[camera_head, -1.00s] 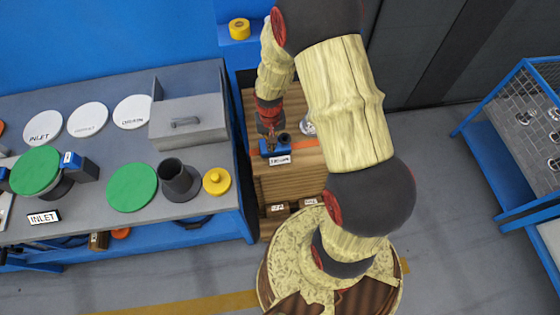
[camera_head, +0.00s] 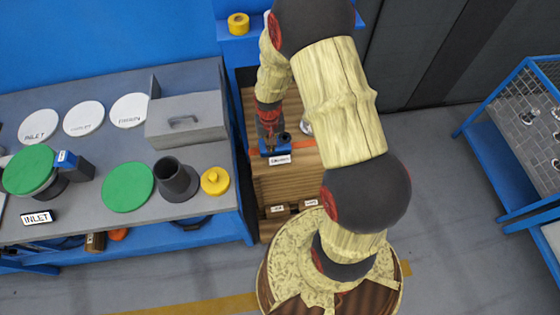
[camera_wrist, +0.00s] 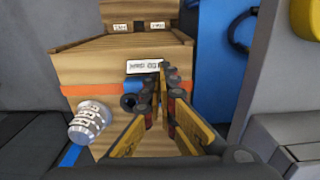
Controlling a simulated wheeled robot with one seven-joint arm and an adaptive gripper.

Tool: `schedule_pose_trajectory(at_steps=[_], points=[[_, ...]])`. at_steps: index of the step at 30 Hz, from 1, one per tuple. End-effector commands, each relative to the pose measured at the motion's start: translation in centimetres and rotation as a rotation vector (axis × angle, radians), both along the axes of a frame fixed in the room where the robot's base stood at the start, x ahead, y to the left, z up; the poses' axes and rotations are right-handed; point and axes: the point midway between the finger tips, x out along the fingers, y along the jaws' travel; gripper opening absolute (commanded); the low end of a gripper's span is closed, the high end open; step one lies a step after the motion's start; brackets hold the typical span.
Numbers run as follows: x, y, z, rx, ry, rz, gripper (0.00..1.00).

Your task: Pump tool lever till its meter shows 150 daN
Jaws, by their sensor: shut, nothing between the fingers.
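A small blue tool (camera_head: 275,149) with a white label or readout plate (camera_head: 280,160) sits on a wooden cabinet. The plate also shows in the wrist view (camera_wrist: 145,66), where its small text is too blurred to read. A dark round part (camera_wrist: 128,102) shows beside my fingers, and I cannot tell whether it is the lever. My gripper (camera_wrist: 163,82) is shut and empty, its fingertips right in front of the tool and overlapping it in the wrist view. In the head view my gripper (camera_head: 270,138) is just above the tool. Whether it touches the lever is hidden.
The wooden cabinet (camera_head: 285,185) has an orange stripe. A silver ribbed cylinder (camera_wrist: 90,121) stands beside the tool. A grey-topped blue bench (camera_head: 90,195) at left carries discs, a grey box (camera_head: 187,120) and a yellow knobbed part (camera_head: 214,181). A blue cage (camera_head: 530,110) stands at right.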

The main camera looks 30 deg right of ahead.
Motion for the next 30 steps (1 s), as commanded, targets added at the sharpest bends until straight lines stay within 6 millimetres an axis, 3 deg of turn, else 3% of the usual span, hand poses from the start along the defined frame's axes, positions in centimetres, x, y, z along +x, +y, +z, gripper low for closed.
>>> schedule_pose_trajectory(at_steps=[30], points=[[-1.1, 0.5, -5.5, -0.001, -0.004, 0.000, 0.00]])
